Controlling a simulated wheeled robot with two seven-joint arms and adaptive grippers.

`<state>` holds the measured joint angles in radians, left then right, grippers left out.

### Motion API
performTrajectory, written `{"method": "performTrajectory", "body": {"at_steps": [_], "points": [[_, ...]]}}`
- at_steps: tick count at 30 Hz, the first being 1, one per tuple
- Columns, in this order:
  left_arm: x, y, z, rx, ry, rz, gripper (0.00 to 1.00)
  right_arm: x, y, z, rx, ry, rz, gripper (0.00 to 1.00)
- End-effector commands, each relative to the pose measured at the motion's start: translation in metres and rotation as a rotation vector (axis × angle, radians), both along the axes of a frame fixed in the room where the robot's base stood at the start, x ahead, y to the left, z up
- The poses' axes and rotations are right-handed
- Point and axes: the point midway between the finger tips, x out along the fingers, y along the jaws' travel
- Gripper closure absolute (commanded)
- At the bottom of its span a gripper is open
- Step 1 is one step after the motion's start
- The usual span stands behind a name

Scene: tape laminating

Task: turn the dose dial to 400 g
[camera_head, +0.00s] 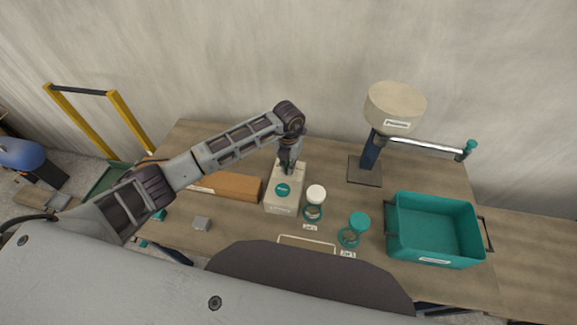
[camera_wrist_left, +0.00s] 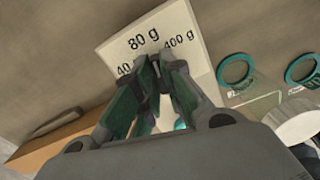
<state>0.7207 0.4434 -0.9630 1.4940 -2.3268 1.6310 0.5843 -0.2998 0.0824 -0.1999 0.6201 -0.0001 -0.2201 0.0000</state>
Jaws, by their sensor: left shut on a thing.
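The cream dose box (camera_head: 283,203) stands on the table with a round teal badge on its front. In the left wrist view its pale scale face (camera_wrist_left: 185,22) reads "80 g" at the middle, "400 g" to the right and a partly covered "40" to the left. My left gripper (camera_head: 287,170) reaches down onto the top of the box from above. In the wrist view its fingers (camera_wrist_left: 160,70) are closed together over the dial's place, in front of the scale. The dial is hidden by the fingers, so its pointing direction cannot be told. My right gripper is out of view.
A brown block (camera_head: 238,187) lies left of the box. A white-topped jar (camera_head: 316,194) and a teal-topped jar (camera_head: 360,221) stand to the right, near a teal bin (camera_head: 435,262). A beige-headed stand (camera_head: 395,106) rises behind.

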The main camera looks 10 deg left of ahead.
Motion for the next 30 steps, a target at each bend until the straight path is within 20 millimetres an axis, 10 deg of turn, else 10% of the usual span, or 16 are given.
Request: {"method": "performTrajectory", "body": {"at_steps": [16,30], "points": [[0.001,0.000,-0.002,0.003,-0.004,-0.438,1.00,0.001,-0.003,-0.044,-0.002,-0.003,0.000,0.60],[0.001,-0.001,-0.001,0.000,-0.003,-0.759,1.00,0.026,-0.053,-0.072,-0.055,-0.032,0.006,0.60]]}}
